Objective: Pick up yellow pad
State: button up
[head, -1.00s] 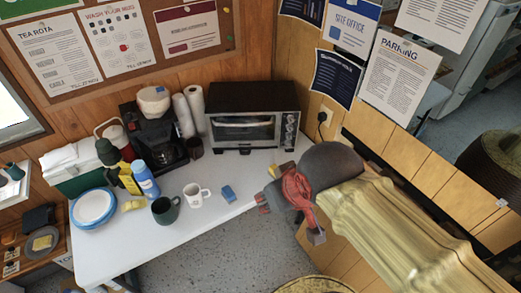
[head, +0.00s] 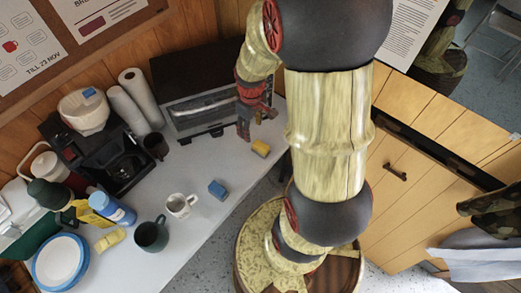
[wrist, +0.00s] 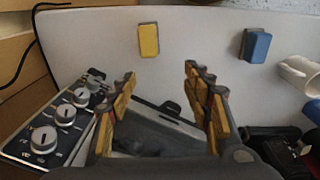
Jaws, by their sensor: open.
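The yellow pad (head: 261,148) lies flat on the white table near its right edge, in front of the toaster oven. In the wrist view the yellow pad (wrist: 148,39) is beyond my fingertips, roughly centred ahead of the gap between them. My gripper (head: 256,122) hangs in front of the oven, close to the pad in the head view. In the wrist view my gripper (wrist: 160,78) is open and empty, its fingers wide apart and not touching the pad.
A blue pad (head: 217,190) lies left of the yellow one, with a white mug (head: 180,205) and dark green mug (head: 151,235) farther left. The toaster oven (wrist: 165,125) with its knobs lies below my gripper in the wrist view. Bare table surrounds the yellow pad.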

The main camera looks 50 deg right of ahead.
jog(key=b, duration=0.1)
send_near(262, 146)
jog(key=shift+g, duration=0.4)
notch_tip(262, 146, down, 5)
jog(key=shift+w+d+f, duration=0.1)
jog(key=shift+w+d, duration=0.05)
jog(key=f+b, duration=0.1)
jog(key=f, duration=0.2)
jog(key=f+b, duration=0.1)
jog(key=f, duration=0.1)
jog(key=shift+w+f+b, duration=0.25)
jog(key=shift+w+b, duration=0.05)
jog(key=shift+c, duration=1.2)
jog(key=c, duration=1)
